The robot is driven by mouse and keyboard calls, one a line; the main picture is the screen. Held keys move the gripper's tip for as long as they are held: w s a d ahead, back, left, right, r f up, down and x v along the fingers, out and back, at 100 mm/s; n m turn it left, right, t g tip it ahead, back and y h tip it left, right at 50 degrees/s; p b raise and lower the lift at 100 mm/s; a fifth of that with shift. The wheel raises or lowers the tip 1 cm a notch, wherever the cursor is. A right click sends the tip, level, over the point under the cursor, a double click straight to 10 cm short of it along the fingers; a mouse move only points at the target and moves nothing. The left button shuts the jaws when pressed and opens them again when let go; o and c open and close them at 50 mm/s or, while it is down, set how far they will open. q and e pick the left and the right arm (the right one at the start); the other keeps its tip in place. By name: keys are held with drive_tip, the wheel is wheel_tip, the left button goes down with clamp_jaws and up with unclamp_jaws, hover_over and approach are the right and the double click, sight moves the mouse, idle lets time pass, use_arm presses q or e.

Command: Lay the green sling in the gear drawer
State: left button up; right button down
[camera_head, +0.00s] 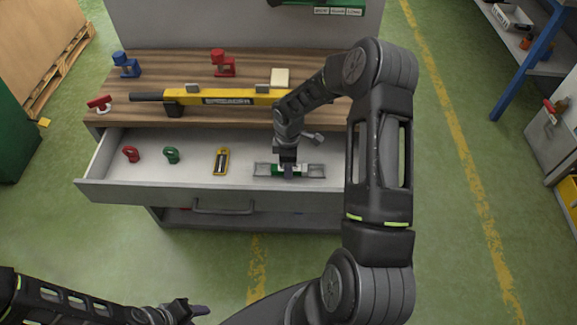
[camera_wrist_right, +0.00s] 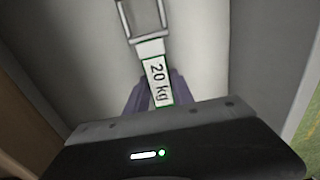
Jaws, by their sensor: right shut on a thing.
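The gear drawer (camera_head: 120,190) is pulled open at the front of the workbench. The green sling (camera_head: 276,170), with grey metal end loops, is inside the drawer at its right part. My right gripper (camera_head: 289,172) points down into the drawer and is shut on the sling's middle. In the right wrist view, a white label (camera_wrist_right: 157,82) reading "20 kg" sits between the fingers, with a metal loop beyond it. I cannot tell whether the sling touches the drawer floor. My left gripper (camera_head: 186,309) is low in the head view, away from the drawer; its opening is unclear.
The drawer also holds a red shackle (camera_head: 131,154), a green shackle (camera_head: 171,155) and a yellow tool (camera_head: 221,161). On the wooden bench top (camera_head: 185,66) lie a yellow bar (camera_head: 230,97), a blue clamp (camera_head: 126,64), a red clamp (camera_head: 222,63) and a red item (camera_head: 99,103).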

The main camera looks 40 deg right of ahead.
drive_tip(key=shift+c, duration=2)
unclamp_jaws()
drive_tip(key=shift+r, duration=0.15)
drive_tip(key=shift+r+p, duration=2.25)
drive_tip(key=shift+r, duration=1.1)
wheel_tip(320, 180, up, 8)
drive_tip(key=p, duration=0.5)
